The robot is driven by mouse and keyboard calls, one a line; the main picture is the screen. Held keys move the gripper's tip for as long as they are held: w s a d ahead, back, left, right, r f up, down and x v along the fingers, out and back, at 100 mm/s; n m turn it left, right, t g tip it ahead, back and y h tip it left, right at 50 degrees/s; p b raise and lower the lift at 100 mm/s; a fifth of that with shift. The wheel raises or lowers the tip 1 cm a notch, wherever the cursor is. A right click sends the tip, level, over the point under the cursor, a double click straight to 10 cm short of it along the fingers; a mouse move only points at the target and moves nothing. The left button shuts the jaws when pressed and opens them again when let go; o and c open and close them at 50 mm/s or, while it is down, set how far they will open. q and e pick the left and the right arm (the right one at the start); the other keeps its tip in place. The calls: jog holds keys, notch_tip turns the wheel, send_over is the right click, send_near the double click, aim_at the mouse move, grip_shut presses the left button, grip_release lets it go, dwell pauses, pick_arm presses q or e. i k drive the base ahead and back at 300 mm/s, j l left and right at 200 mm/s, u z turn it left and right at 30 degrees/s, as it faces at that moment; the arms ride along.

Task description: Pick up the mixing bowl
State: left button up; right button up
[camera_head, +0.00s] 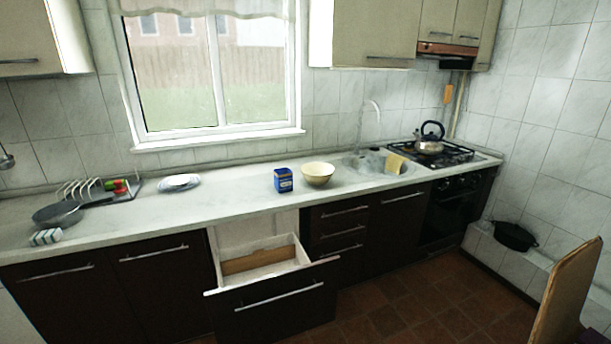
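The mixing bowl (318,174) is a cream, round bowl standing upright on the pale countertop (235,189). It sits just right of a blue tin (283,180) and left of the sink (365,166). Neither of my grippers shows in the head view, and nothing is seen touching the bowl.
A drawer (270,282) below the counter is pulled open, left of the bowl. White plates (179,182), a dark pan (58,213) and a dish rack (85,188) are on the left. A kettle (429,143) stands on the stove. A wooden board edge (566,292) rises front right.

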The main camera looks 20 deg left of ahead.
aim_at(314, 173)
jog(key=i+l+u, duration=0.1)
jog(key=i+u, duration=0.2)
jog(key=i, duration=0.15)
jog(key=i+l+u, duration=0.25)
jog(key=i, duration=0.25)
jog(key=i+l+u, duration=0.4)
jog(key=i+l, duration=0.2)
jog(key=i+l+u, duration=0.4)
jog(key=l, duration=0.35)
jog(key=i+l+u, duration=0.2)
jog(key=l, duration=0.25)
jog(key=i, duration=0.1)
